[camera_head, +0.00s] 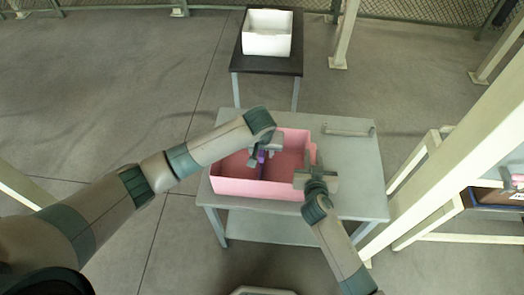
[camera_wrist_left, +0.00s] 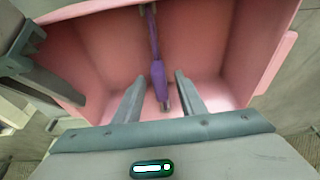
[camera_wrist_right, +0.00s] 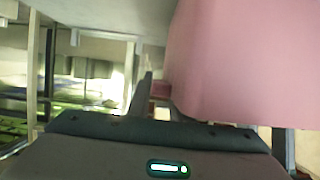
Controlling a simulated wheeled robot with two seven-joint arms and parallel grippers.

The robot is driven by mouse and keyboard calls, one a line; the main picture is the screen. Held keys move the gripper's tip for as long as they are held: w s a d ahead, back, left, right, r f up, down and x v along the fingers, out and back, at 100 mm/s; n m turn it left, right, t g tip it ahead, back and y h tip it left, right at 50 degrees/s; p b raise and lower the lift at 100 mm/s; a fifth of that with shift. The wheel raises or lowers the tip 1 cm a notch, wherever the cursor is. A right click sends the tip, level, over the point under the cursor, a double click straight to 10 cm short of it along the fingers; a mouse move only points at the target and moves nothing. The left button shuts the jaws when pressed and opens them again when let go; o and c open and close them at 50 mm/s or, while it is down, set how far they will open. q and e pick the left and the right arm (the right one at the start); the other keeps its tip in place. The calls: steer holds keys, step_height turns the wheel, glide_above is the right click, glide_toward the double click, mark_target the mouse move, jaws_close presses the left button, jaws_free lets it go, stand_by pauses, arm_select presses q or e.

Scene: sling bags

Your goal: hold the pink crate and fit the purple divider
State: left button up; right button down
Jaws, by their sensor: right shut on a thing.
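The pink crate (camera_head: 238,187) stands on the grey table. It also fills much of the left wrist view (camera_wrist_left: 95,45). The purple divider (camera_head: 261,158) is inside the crate; in the left wrist view it shows as a narrow purple strip (camera_wrist_left: 158,70). My left gripper (camera_head: 265,150) is over the crate, its fingers apart on either side of the divider's near end, with gaps showing. My right gripper (camera_head: 306,172) is shut on the crate at its right side. In the right wrist view a small pink edge (camera_wrist_right: 161,90) lies at its fingers, beside the crate wall (camera_wrist_right: 245,60).
The grey table (camera_head: 355,185) has free room right of the crate. A light grey bar (camera_head: 349,131) lies at its back right. A white bin (camera_head: 267,42) sits on a dark table (camera_head: 240,66) behind. Pale posts (camera_head: 440,155) stand at the right.

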arm_select(q)
steer(key=shift+r, duration=0.15)
steer(key=v, duration=1.1)
steer(key=shift+s+r, duration=0.2)
steer(key=shift+r, duration=0.15)
arm_select(e)
steer(key=c, duration=1.5)
jaws_free()
steer(key=v, duration=1.2)
